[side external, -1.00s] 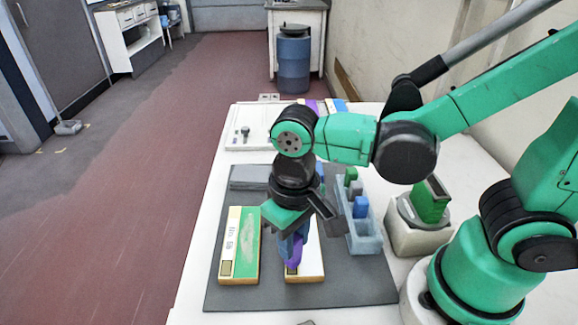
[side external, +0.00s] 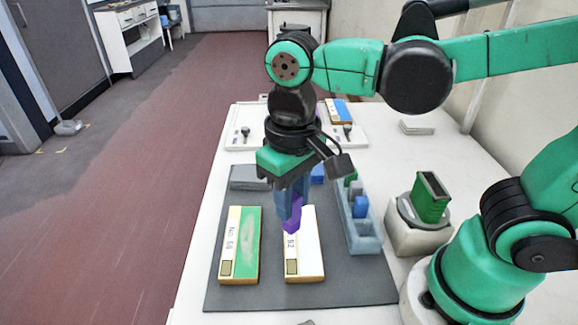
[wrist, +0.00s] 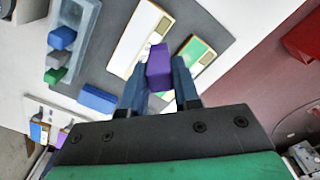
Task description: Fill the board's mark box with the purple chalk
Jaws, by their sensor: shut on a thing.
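My gripper (side external: 290,205) is shut on the purple chalk (side external: 292,220), which points down over the upper part of the right board. The chalk also shows between both fingers in the wrist view (wrist: 159,68). The right board (side external: 308,262) lies flat, with a white face, a printed label and a small olive square at its near left corner. The left board (side external: 246,255) has a green face with a pale smear and a similar square. In the wrist view the white board (wrist: 133,48) is left of the chalk. I cannot tell whether the chalk touches the board.
A blue-grey rack (side external: 367,243) holding blue, green and grey chalks stands right of the boards on the dark mat (side external: 350,289). A grey block (side external: 249,178) and a blue block (side external: 317,174) lie behind. A green holder (side external: 430,198) stands farther right. A white tray is at the back.

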